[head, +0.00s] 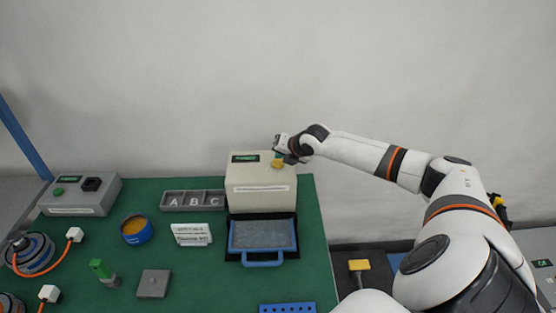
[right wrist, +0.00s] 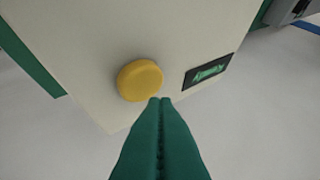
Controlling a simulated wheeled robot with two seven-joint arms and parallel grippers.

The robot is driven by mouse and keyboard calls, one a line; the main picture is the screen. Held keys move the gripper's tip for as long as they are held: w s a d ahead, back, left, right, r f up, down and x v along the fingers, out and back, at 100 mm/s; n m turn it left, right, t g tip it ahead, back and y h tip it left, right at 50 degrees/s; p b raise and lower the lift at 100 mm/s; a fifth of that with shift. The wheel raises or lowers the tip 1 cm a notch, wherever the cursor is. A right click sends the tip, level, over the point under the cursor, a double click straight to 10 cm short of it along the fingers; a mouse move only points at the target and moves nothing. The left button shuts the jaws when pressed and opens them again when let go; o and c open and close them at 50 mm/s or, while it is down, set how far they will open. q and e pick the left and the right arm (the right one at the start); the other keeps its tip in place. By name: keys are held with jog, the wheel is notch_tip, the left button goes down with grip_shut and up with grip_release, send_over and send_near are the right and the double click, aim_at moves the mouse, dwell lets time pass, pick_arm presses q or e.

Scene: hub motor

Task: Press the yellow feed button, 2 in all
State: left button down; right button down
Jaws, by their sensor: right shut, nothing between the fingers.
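The yellow feed button (head: 278,163) sits on the top of a beige feeder box (head: 262,198), near its right side. In the right wrist view the button (right wrist: 139,80) is a round yellow cap beside a small dark display with green marks (right wrist: 208,71). My right gripper (head: 281,153) is over the box top at the button. In the right wrist view its green fingers (right wrist: 160,102) are shut and empty, with their tips close to the button's lower right edge. I cannot tell whether they touch it. My left gripper is not in view.
A tray with a blue handle (head: 262,264) stands in front of the box. A grey A-B-C bin (head: 192,200), a white sign (head: 191,235), a blue tin (head: 136,229) and a grey control box (head: 80,195) stand on the green mat (head: 205,281). The wall is behind.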

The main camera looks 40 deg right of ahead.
aim_at(281, 164)
notch_tip(281, 164, up, 5)
jog(key=p, duration=0.5)
dwell(0.5)
dwell(0.5)
